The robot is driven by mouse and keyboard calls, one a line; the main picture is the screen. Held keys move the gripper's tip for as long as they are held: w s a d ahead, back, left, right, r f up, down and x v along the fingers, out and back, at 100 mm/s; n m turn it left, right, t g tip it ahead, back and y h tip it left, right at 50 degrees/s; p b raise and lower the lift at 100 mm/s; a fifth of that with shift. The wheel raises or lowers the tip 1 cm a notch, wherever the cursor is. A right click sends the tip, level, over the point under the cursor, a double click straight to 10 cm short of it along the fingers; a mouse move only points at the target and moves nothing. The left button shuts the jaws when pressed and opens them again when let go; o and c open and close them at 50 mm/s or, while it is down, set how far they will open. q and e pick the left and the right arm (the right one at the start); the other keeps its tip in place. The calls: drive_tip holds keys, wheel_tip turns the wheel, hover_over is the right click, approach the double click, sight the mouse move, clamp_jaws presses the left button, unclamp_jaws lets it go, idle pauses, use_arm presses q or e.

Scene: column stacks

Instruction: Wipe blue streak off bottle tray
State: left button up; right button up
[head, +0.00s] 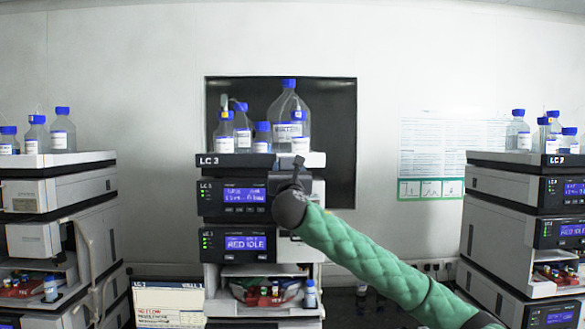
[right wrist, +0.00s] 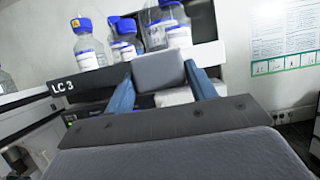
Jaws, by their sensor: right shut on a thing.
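The bottle tray (head: 232,160) is the white-topped, dark-fronted tray labelled LC 3 on top of the middle stack. Several clear bottles with blue caps (head: 288,115) stand on it. My right gripper (head: 294,174) is at the tray's front right part. In the right wrist view its blue fingers (right wrist: 160,82) are shut on a grey pad (right wrist: 158,70), held up against the tray front (right wrist: 84,85), with bottles (right wrist: 88,45) just behind. I cannot tell whether the pad touches the tray. I cannot make out a blue streak; the gripper and pad hide part of the tray. My left gripper is out of view.
Similar instrument stacks stand at the left (head: 60,190) and right (head: 510,215), also with bottles on top. A whiteboard sheet (head: 168,303) stands at the lower left of the middle stack. A dark panel (head: 340,120) and a poster (head: 445,150) are on the wall behind.

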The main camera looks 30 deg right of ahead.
drive_tip(key=s+a, duration=0.7)
drive_tip(key=s, duration=0.5)
drive_tip(key=shift+a, duration=0.2)
idle(0.4)
idle(0.5)
